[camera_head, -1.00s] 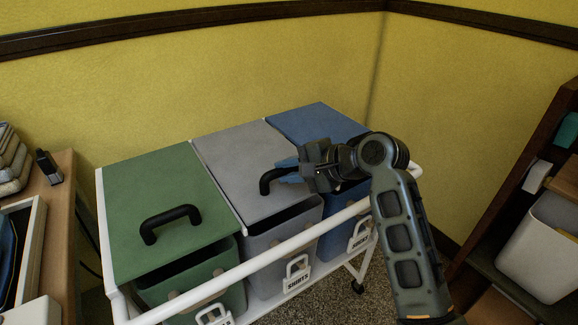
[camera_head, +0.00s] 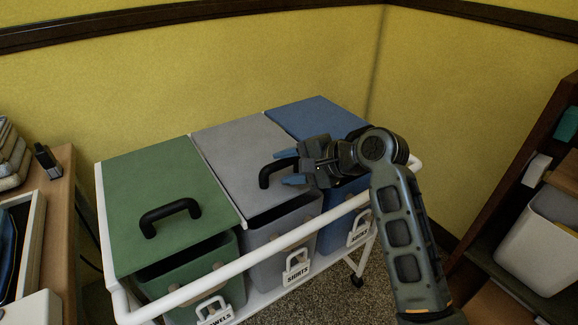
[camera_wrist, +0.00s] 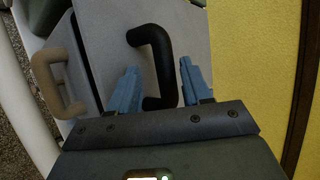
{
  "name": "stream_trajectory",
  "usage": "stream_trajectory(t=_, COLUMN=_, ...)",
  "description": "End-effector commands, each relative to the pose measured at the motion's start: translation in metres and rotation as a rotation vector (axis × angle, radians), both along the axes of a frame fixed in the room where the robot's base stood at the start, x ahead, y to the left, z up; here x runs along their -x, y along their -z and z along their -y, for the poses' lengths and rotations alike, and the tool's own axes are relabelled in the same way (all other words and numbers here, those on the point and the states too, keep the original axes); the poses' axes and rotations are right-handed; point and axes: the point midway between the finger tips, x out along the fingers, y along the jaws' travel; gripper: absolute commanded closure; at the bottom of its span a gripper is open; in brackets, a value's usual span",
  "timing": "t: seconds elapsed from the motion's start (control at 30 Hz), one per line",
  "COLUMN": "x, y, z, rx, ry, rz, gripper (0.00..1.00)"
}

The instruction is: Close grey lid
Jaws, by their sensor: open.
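The grey lid (camera_head: 238,150) lies over the middle bin (camera_head: 283,232), sloping slightly, with a dark gap between its front edge and the bin's rim. Its black handle (camera_head: 266,175) stands at the front right of the lid. My gripper (camera_head: 287,168) is open at this handle, its blue fingers pointing left. In the wrist view, the black handle (camera_wrist: 160,62) reaches down between the two spread fingers (camera_wrist: 157,90), with space visible on both sides. The gripper hides part of the handle and the lid's right front corner in the head view.
The green lid (camera_head: 160,205) is on the left and the blue lid (camera_head: 315,118) on the right, partly behind my gripper. A white cart rail (camera_head: 250,262) runs before the bins. A yellow wall (camera_head: 200,80) stands behind. Furniture flanks the cart on both sides.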

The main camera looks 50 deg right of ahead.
Motion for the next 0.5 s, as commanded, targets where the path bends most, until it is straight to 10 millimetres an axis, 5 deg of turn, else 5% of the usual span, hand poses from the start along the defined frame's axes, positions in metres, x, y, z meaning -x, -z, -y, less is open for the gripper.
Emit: stream_trajectory(t=0.5, x=0.059, y=-0.034, z=0.011, rx=0.001, ry=0.001, rz=-0.001, gripper=0.52)
